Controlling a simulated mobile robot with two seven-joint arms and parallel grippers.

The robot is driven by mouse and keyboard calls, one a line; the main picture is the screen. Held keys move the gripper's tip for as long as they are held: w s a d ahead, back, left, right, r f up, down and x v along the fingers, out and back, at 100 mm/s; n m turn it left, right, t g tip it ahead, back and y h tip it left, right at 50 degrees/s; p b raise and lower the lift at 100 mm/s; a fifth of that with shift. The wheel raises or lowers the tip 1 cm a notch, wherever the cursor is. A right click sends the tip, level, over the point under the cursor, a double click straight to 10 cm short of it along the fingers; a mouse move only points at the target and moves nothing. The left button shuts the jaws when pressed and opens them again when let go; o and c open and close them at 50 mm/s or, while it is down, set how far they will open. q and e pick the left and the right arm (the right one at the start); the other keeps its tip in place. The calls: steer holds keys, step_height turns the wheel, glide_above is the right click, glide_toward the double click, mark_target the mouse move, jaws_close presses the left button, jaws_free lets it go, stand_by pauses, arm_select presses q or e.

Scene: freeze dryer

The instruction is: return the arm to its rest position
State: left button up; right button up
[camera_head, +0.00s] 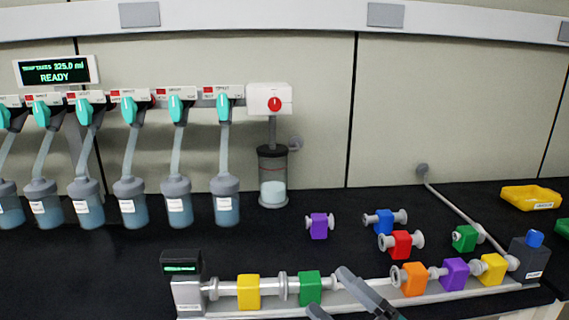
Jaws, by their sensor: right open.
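My right gripper (328,290) comes in at the bottom edge, right of the middle. Its two grey fingers are apart with nothing between them. It is in front of the pipe line, between the green valve block (310,288) on its left and the orange valve block (413,279) on its right. Its fingers cover part of the metal rail; whether they touch anything is unclear. Most of the right arm is out of the picture. My left gripper is not in view.
Loose purple (319,226), blue (379,222), red (400,244) and green (464,238) valve pieces lie on the black bench. The pump (529,262) stands at right, near a yellow tray (531,197). Several flasks (225,204) hang at left. Clear bench lies before the flasks.

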steer(key=s+d+f+m+g+h, duration=0.1)
steer(key=s+d+f+m+h, duration=0.2)
steer(key=f+m, duration=0.3)
steer(key=s+d+f+m+g+h, duration=0.2)
steer(key=s+f+m+h, duration=0.3)
steer(key=f, duration=0.6)
steer(key=s+d+f+m+g+h, duration=0.1)
steer(key=s+d+f+m+h, duration=0.3)
steer(key=f+m, duration=0.5)
steer(key=shift+s+d+f+g+h, duration=0.15)
steer(key=shift+s+d+g+h, duration=0.2)
steer(key=shift+h, duration=0.65)
steer(key=shift+w, duration=0.1)
